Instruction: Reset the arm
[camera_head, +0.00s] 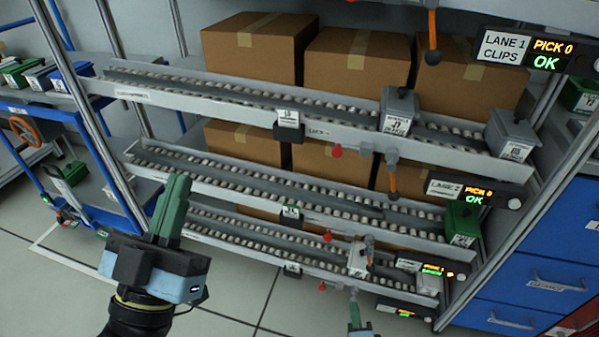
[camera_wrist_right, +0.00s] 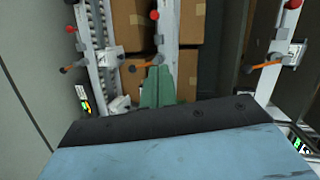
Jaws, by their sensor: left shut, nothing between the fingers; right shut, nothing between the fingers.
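My left gripper (camera_head: 177,185) has green fingers and a blue-and-black body. It is shut and empty, pointing up in front of the left end of the roller lanes. My right gripper (camera_head: 354,312) shows only its green tip and a little of its body at the bottom edge of the head view, below the lowest lane. In the right wrist view its green fingers (camera_wrist_right: 157,85) are shut together with nothing between them, with the rack and boxes beyond.
A flow rack has an upper roller lane (camera_head: 250,98), a middle lane and a lower lane. Cardboard boxes (camera_head: 258,45) stand behind. A grey bin (camera_head: 511,135) and a green bin (camera_head: 461,222) sit at lane ends. Blue drawers (camera_head: 545,285) stand right; a blue cart (camera_head: 90,170) stands left.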

